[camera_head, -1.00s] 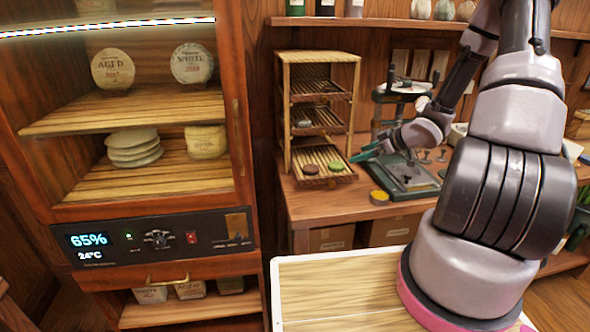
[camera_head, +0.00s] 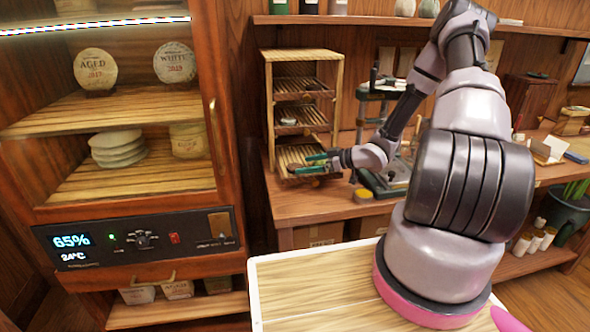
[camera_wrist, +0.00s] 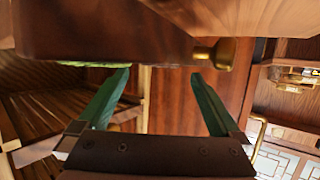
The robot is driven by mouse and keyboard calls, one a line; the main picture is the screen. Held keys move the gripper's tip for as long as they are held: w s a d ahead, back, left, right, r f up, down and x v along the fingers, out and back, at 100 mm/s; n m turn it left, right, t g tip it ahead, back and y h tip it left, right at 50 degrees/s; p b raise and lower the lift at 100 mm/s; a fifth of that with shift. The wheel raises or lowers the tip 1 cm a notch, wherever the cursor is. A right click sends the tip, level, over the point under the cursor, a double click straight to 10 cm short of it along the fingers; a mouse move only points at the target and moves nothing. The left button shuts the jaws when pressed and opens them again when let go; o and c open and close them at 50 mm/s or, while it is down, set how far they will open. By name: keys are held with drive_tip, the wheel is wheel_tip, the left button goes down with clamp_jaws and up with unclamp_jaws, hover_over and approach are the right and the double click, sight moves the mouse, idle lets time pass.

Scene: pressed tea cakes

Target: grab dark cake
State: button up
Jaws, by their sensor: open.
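The wooden rack's lowest slatted tray (camera_head: 284,153) is in the head view. A small dark patch, which looks like the dark cake (camera_head: 293,167), lies on it just left of my fingertips. My gripper (camera_head: 312,163) is open, with its green fingers reaching over this tray from the right. In the wrist view the two fingers (camera_wrist: 162,74) stand wide apart with nothing between them. I cannot make out the dark cake there. The green cake is not clear in the head view; a thin green edge (camera_wrist: 80,63) shows beside the left fingertip in the wrist view.
The rack (camera_head: 268,100) has two more trays close above my gripper, with posts at its sides. A yellow tin (camera_head: 363,195) and a green-based press (camera_head: 385,185) stand to the right. The glass-fronted cabinet (camera_head: 228,130) is on the left. A brass knob (camera_wrist: 215,53) is near the right fingertip.

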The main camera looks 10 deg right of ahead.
sight(294, 166)
drive_tip(key=x, duration=0.3)
drive_tip(key=shift+w+a+f, duration=0.2)
drive_tip(key=shift+w+a, duration=0.05)
drive_tip(key=c, duration=1.3)
drive_tip(key=shift+r, duration=0.15)
